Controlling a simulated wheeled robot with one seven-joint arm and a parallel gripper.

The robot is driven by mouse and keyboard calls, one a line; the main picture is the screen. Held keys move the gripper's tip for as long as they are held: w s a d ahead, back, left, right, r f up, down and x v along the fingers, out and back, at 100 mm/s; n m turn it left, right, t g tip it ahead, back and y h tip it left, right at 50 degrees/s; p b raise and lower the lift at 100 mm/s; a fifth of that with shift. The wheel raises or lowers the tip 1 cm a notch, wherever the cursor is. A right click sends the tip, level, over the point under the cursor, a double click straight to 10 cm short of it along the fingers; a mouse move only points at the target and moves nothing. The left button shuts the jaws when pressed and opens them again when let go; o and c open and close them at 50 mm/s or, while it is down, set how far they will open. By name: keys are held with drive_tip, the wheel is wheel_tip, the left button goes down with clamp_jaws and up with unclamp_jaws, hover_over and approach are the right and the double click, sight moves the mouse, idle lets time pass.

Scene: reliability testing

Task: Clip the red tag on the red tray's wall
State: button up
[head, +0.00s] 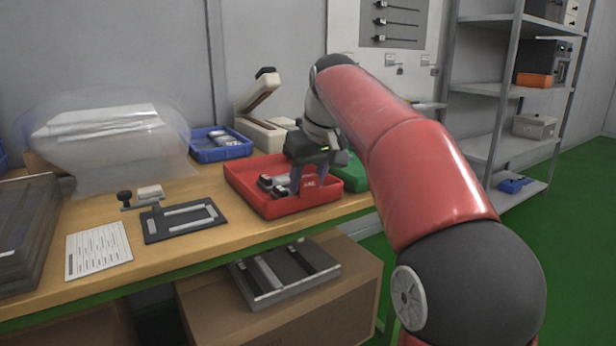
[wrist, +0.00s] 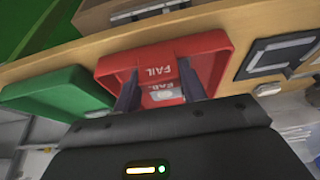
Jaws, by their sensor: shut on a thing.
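The red tray (head: 262,204) sits on the wooden bench, near its front edge, with small dark and pale parts inside. It also shows in the wrist view (wrist: 213,47). My gripper (head: 309,187) points down at the tray's front wall. In the wrist view my gripper (wrist: 160,78) has its two fingers on either side of the red tag (wrist: 156,70), shut on it. The tag carries white FAIL lettering and also shows in the head view (head: 309,181). It overlaps the front wall; I cannot tell whether it straddles the rim or is only in front of it.
A green tray (head: 354,172) stands close on the right. A blue bin (head: 220,146) and a beige hinged device (head: 262,125) stand behind. A dark fixture plate (head: 183,220) and a printed sheet (head: 98,250) lie to the left. A cardboard box (head: 340,308) is below the bench edge.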

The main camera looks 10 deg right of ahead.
drive_tip(key=shift+r+p, duration=0.55)
drive_tip(key=shift+p, duration=0.2)
idle(0.6)
drive_tip(key=shift+f+b, duration=0.45)
drive_tip(key=shift+f, duration=0.2)
idle(0.9)
drive_tip(key=o, duration=1)
drive_tip(key=shift+o, duration=0.2)
drive_tip(key=shift+r+p, duration=2.6)
drive_tip(key=shift+p, duration=0.05)
drive_tip(key=shift+r+p, duration=0.3)
drive_tip(key=shift+r, duration=0.65)
